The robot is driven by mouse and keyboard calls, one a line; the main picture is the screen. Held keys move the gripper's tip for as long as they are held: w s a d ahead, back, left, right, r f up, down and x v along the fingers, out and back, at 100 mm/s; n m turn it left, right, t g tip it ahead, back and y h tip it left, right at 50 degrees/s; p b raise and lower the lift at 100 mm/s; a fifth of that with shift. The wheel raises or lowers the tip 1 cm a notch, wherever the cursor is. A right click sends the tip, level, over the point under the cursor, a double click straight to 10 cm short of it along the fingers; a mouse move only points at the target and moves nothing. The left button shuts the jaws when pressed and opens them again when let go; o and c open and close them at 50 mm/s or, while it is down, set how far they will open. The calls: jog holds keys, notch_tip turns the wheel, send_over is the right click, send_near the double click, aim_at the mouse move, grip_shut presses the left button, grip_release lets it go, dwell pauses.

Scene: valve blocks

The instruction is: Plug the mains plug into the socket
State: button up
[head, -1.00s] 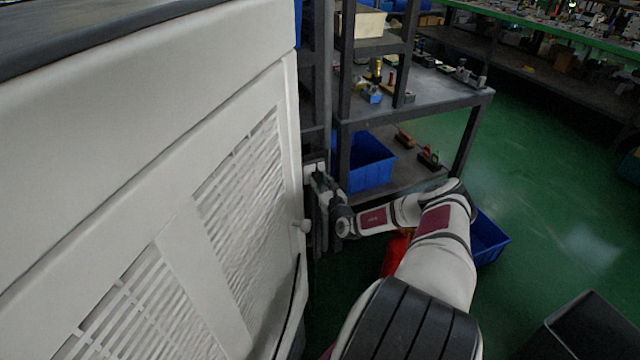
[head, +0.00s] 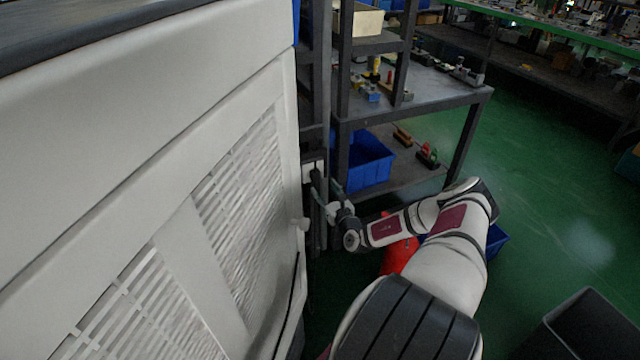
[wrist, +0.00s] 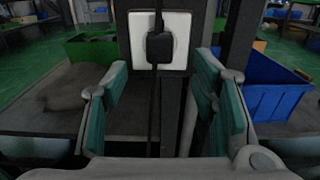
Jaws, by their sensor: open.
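A white square socket plate (wrist: 178,22) is on a dark post in the upper middle of the wrist view. The black mains plug (wrist: 160,47) sits in the plate's round recess and looks straight against it. Its black cable hangs down from it. How deep its pins go cannot be seen. My gripper (wrist: 162,80) is open and empty, with one teal-padded finger on each side of the cable, back from the plug and a little below it. In the head view my gripper (head: 328,190) is just below the socket plate (head: 312,170); the plug is not clear there.
A large white louvred cabinet (head: 130,150) stands close on the left with a small round knob. A dark metal shelf (head: 440,90) with parts and a blue bin (head: 368,160) is behind. A red object (head: 398,256) is below my arm.

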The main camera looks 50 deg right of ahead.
jog(key=shift+v, duration=2.8)
